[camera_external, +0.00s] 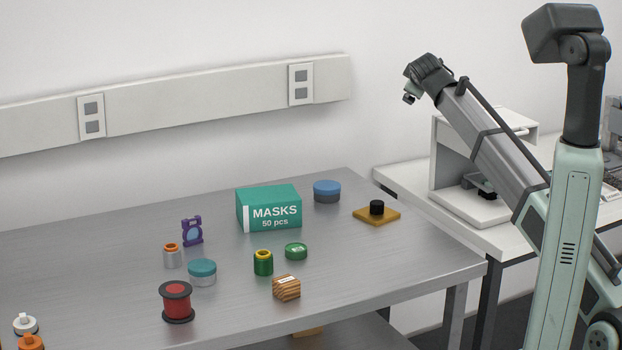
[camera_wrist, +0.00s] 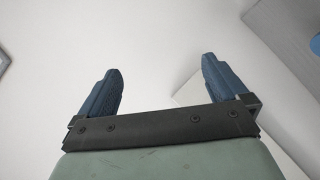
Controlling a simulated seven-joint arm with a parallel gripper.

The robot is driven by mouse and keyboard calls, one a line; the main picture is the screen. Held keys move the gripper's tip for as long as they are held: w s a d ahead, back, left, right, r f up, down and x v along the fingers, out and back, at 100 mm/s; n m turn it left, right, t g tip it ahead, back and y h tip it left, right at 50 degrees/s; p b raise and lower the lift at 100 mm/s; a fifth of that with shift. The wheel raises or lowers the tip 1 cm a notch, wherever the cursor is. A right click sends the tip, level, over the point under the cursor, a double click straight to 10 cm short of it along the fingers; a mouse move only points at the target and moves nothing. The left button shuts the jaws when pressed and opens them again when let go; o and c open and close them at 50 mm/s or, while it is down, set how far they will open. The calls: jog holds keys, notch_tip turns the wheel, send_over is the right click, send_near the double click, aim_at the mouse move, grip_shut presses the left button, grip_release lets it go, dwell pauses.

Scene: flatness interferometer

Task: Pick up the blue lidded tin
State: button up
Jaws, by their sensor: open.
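The blue lidded tin (camera_external: 327,191) is a short round tin with a blue lid and a greyish body. It stands upright on the metal table, behind and right of the green masks box. My gripper (camera_wrist: 160,65) shows in the wrist view with its two blue fingers wide apart and nothing between them. In the external view my arm is raised at the right, its end above and to the right of the tin and well apart from it; the fingers cannot be made out there.
The masks box (camera_external: 268,210) stands close left of the tin. A yellow plate with a black knob (camera_external: 376,208) lies to its right. A teal-lidded jar (camera_external: 202,272), red spool (camera_external: 176,302), green cap (camera_external: 296,251) and wooden block (camera_external: 286,288) stand nearer the front.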

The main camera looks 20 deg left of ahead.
jog(key=s+a+f+g, duration=0.2)
jog(key=a+f+g, duration=0.15)
jog(key=a, duration=0.55)
jog(key=g+h, duration=0.2)
jog(key=g, duration=0.7)
send_over(327, 185)
jog(key=shift+n, duration=0.4)
jog(key=f, duration=2)
jog(key=shift+s+d+f, duration=0.1)
jog(key=shift+s+f, duration=0.1)
jog(key=shift+f, duration=0.2)
jog(key=shift+w+f, duration=0.15)
jog(key=shift+f, duration=1.2)
jog(key=shift+w+f, duration=0.1)
jog(key=shift+f, duration=1.2)
jog(key=shift+c, duration=0.4)
jog(key=c, duration=0.9)
